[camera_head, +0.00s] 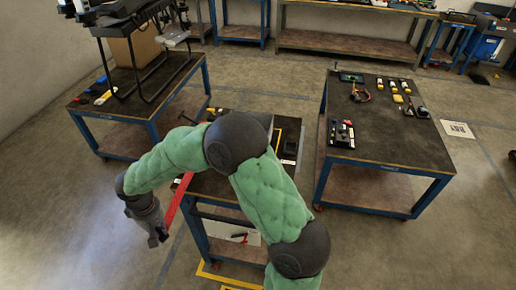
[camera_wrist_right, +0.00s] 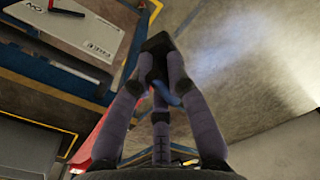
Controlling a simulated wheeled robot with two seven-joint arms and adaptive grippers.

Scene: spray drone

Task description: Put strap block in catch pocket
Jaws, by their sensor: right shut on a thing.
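My right gripper (camera_head: 157,237) hangs in the air to the left of the small middle table, low beside its edge. In the right wrist view its fingers (camera_wrist_right: 158,60) come together on a small dark piece, which looks like the strap block (camera_wrist_right: 157,42); the fingers hide much of it. A red strap (camera_head: 177,202) runs from the table's left edge down toward this gripper. It also shows in the right wrist view (camera_wrist_right: 88,146), left of the fingers; whether it joins the block I cannot tell. I cannot make out the catch pocket. My left gripper is not in view.
The middle table (camera_head: 213,187) is partly hidden by my right arm. A white panel (camera_head: 232,232) with a red-and-black tool is on its lower part. A right table (camera_head: 390,135) holds small parts; a left table (camera_head: 127,77) holds the drone frame.

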